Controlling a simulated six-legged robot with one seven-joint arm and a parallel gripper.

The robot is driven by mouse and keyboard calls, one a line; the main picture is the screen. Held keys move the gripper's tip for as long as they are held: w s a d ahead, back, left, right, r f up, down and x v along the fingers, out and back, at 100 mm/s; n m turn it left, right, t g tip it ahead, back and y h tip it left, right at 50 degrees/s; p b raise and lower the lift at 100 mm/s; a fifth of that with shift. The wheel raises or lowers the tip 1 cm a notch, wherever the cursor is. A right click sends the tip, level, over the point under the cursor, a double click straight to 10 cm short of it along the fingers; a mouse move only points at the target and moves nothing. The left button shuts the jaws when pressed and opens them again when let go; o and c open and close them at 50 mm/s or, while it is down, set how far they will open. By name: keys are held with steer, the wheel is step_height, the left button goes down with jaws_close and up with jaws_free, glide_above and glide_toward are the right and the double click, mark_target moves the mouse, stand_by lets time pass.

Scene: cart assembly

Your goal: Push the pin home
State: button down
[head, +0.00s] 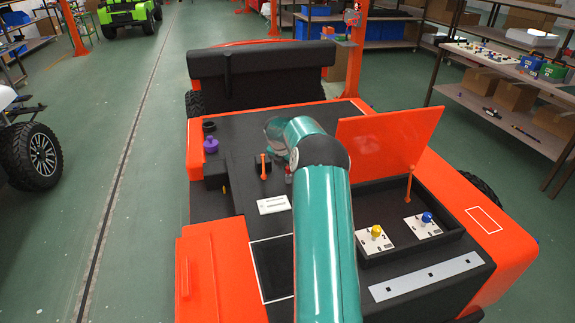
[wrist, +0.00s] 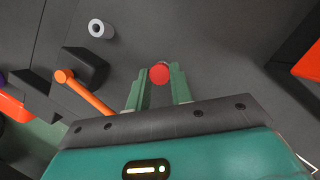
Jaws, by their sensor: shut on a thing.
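The red round head of the pin (wrist: 159,75) shows in the wrist view between the two green fingers of my gripper (wrist: 160,72). The fingers are shut on it from both sides. Its shaft is hidden below the head, so I cannot tell how deep it sits. A light grey ring with a dark centre (wrist: 97,28) stands on the dark deck, up and left of the fingers and apart from them. In the head view my teal arm reaches over the cart's dark deck (head: 235,135) and hides most of the gripper and the pin.
An orange lever (wrist: 85,92) on a black block is close left of the fingers; the lever also shows in the head view (head: 264,166). A raised orange lid (head: 385,145) stands right of my arm, above a tray with yellow (head: 376,231) and blue (head: 427,217) knobs. A purple knob (head: 211,145) is at left.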

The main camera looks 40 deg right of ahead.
steer(key=shift+f, duration=0.8)
steer(key=c, duration=1.2)
jaws_free()
steer(key=shift+o, duration=0.2)
steer(key=shift+r, duration=0.1)
steer(key=v, duration=1.3)
steer(key=shift+r, duration=0.35)
steer(key=shift+a, duration=0.15)
